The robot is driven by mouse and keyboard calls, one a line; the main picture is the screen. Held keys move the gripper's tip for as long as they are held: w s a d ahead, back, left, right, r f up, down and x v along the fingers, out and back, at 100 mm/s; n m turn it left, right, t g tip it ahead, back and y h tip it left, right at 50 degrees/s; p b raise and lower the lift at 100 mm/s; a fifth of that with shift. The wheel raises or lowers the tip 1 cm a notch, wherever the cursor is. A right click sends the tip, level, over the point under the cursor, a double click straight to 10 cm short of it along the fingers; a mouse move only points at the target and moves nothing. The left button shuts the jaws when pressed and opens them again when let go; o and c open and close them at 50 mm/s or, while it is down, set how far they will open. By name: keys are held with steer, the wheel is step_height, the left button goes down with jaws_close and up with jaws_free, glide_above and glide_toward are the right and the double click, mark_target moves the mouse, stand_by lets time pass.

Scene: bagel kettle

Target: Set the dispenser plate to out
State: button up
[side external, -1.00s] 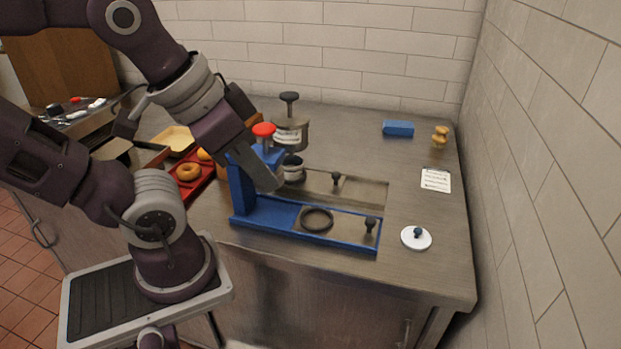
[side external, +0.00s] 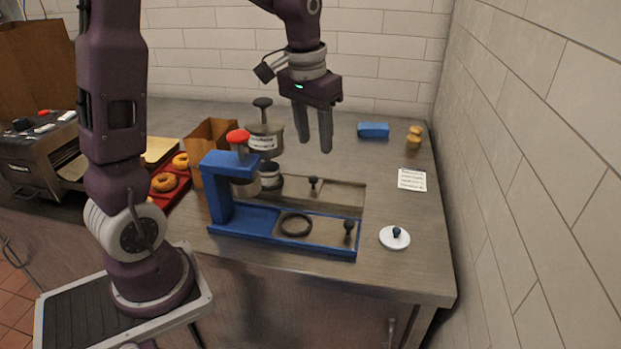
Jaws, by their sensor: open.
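A blue dispenser (side external: 217,205) stands on the counter, with an upright post at its left end and a red-topped knob (side external: 237,137) above. A flat plate (side external: 325,230) lies in its low blue track, with a dark knob (side external: 348,228) near the right end. A dark ring (side external: 283,229) lies left of that knob. Behind it is a second flat plate (side external: 340,193) with a small dark knob (side external: 313,183). My gripper (side external: 313,145) is open and empty, pointing down above the back of the counter, apart from the dispenser and plates.
A lidded metal pot (side external: 265,143) stands behind the dispenser, close left of my gripper. A white disc (side external: 391,241) with a knob, a printed card (side external: 412,179), a blue block (side external: 373,130) and a tan object (side external: 414,138) lie right. Bagels (side external: 164,182) sit in a red tray at left.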

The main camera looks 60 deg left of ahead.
steer(key=n+g, duration=0.1)
steer(key=g, duration=0.1)
glide_above(314, 177)
steer(key=shift+h, duration=0.3)
step_height(314, 177, down, 9)
steer(key=shift+s+d+f, duration=0.1)
steer(key=shift+s+f, duration=0.05)
step_height(314, 177, down, 8)
steer(key=shift+r, duration=0.25)
jaws_close()
